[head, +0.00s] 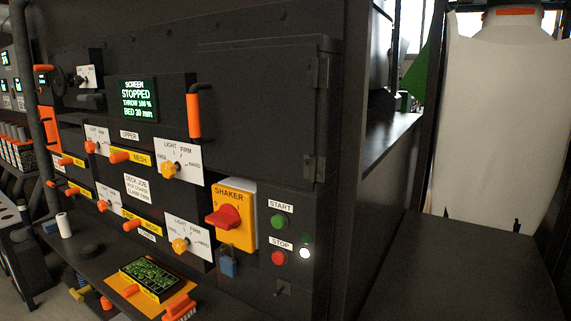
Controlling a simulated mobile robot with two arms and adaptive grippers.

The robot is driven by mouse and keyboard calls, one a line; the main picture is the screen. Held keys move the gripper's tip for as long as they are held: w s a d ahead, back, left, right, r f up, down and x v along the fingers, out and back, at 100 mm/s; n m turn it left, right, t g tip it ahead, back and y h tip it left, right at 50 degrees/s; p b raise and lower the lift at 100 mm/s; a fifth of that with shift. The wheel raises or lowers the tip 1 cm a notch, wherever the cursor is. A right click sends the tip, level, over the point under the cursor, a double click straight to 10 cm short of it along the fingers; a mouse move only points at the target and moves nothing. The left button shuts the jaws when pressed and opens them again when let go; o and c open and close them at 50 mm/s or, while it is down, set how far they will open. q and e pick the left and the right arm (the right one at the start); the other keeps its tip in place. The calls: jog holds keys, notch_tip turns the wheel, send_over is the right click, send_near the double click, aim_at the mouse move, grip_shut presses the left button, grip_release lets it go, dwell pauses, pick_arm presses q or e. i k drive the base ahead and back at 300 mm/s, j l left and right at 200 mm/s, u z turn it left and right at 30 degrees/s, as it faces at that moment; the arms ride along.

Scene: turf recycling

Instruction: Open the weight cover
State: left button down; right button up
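A large dark panel (262,100) with two hinges on its right edge is set in the upper right of the machine front. It looks shut, and no label on it names it as the weight cover. An upright orange handle (194,116) stands at its left side; I cannot tell whether it belongs to this panel. Neither of my grippers shows in the head view.
A lit screen (136,101) reads STOPPED. Below are dials, a red-and-yellow SHAKER switch (231,214) with a blue padlock (228,263), and START and STOP buttons. A dark shelf (90,262) with small items juts out below. A white bag (500,120) hangs at right.

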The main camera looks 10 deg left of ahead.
aim_at(49, 133)
jog(key=u, duration=1.7)
jog(key=i+j+u, duration=0.15)
jog(key=i, duration=0.15)
jog(key=i+j+u, duration=0.15)
jog(key=i, duration=0.2)
jog(key=i+u, duration=0.35)
jog(key=i, duration=1.65)
jog(key=i+j+z, duration=0.1)
jog(key=i+z, duration=0.35)
jog(key=i+j+z, duration=0.35)
jog(key=i+z, duration=0.15)
jog(key=i, duration=0.15)
jog(key=i+j+z, duration=0.45)
jog(key=i+j, duration=0.05)
